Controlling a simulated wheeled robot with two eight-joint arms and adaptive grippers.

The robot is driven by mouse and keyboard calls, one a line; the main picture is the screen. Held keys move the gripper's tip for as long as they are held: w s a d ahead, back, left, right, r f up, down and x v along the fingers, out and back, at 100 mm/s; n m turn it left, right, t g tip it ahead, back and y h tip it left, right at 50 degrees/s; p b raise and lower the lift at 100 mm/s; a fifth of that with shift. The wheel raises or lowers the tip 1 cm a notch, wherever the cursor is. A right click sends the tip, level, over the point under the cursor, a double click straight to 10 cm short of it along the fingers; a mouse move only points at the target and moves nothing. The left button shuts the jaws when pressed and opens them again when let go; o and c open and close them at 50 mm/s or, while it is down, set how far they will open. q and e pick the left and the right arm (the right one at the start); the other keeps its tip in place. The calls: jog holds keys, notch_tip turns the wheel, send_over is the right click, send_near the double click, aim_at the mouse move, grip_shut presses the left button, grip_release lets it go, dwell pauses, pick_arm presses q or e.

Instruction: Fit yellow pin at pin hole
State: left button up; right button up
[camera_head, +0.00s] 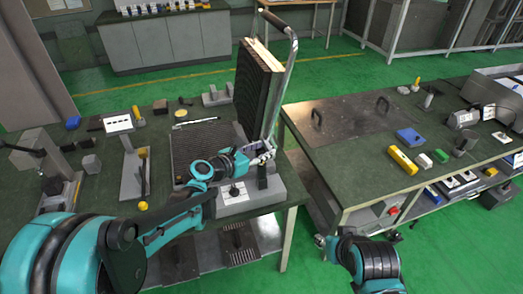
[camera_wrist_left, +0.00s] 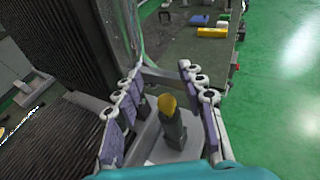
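A yellow rounded pin top (camera_wrist_left: 167,104) shows in the left wrist view, on a dark grey upright post (camera_wrist_left: 172,128). My left gripper (camera_head: 263,152) is over the front right of the fixture on the left table. Its fingers (camera_wrist_left: 160,105) stand on both sides of the pin top, with visible gaps, so it is open. In the head view the gripper hides the pin top, and the dark post (camera_head: 262,177) shows below it. I cannot make out a pin hole. My right gripper (camera_head: 321,241) is low beside the right table, too small to read.
A tall black finned panel (camera_head: 253,90) with a metal handle (camera_head: 289,65) stands behind the left gripper. The right table (camera_head: 340,165) holds a yellow block (camera_head: 403,160) and a blue block (camera_head: 411,137). Green floor shows between the tables.

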pick_arm(q)
jog(key=v, duration=1.2)
dwell(0.4)
jog(key=s+a+f+m+g+y, duration=0.1)
jog(key=s+a+f+m+y, duration=0.1)
jog(key=s+m, duration=0.4)
jog(key=s+a+f+m+g+y, duration=0.1)
jog(key=s+a+f+m+y, duration=0.2)
jog(key=s+m, duration=0.4)
jog(key=s+a+f+m+g+y, duration=0.1)
jog(key=s+a+f+m+y, duration=0.2)
jog(key=m, duration=1.1)
jog(key=s+a+y, duration=0.1)
jog(key=s+a, duration=0.1)
jog(key=s, duration=0.1)
jog(key=shift+s+f+m+g+y, duration=0.25)
jog(key=shift+s+m+g+y, duration=0.05)
jog(key=shift+s+y, duration=0.1)
